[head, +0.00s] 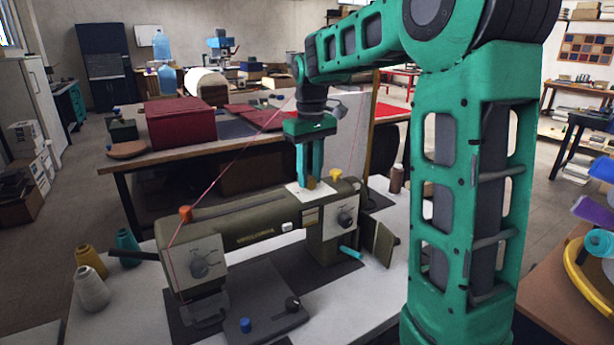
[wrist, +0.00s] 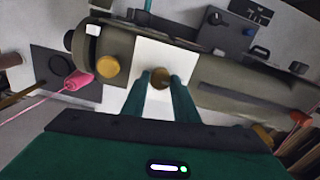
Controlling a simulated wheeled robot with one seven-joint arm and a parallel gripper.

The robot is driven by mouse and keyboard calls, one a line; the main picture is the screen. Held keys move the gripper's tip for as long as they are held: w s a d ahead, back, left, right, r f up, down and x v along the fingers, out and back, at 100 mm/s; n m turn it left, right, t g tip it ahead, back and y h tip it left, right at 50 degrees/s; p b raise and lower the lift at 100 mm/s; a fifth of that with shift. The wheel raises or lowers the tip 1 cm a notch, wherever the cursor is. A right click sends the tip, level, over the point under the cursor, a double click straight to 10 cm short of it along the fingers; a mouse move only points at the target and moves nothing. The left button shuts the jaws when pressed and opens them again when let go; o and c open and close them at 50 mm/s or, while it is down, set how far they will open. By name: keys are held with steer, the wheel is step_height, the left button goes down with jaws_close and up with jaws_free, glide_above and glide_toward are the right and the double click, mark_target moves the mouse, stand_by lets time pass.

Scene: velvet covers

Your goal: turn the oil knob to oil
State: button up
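The olive-green machine (head: 250,217) stands on the white table. My gripper (head: 311,182) points straight down over the plate. In the wrist view, its two green fingers (wrist: 161,77) stand on either side of the brass knob, very close to it. I cannot tell whether they touch it. No oil marking is legible on the plate, and the fingers hide part of it.
A yellow knob (head: 336,174) stands beside the plate, and an orange knob (head: 185,213) at the machine's other end. Dark dials (head: 199,268) are on its front. A pink thread (head: 232,150) runs above the machine. Thread cones (head: 91,288) stand at the left.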

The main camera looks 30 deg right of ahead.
mark_target(310, 178)
steer(key=o, duration=0.3)
step_height(310, 178, up, 11)
stand_by(0.5)
steer(key=shift+f, duration=0.15)
stand_by(0.3)
steer(key=s+f+m, duration=0.2)
steer(key=s+f, duration=0.5)
steer(key=s, duration=0.3)
steer(key=s+d+f+m, duration=0.1)
steer(key=s+f+m, duration=0.2)
steer(key=s+f, duration=0.4)
steer(key=s+d+f+m, duration=0.1)
steer(key=s+f, duration=0.5)
steer(key=s, duration=0.8)
steer(key=shift+s+d+f+m, duration=0.15)
steer(key=shift+s+f+m, duration=0.25)
steer(key=shift+m, duration=0.5)
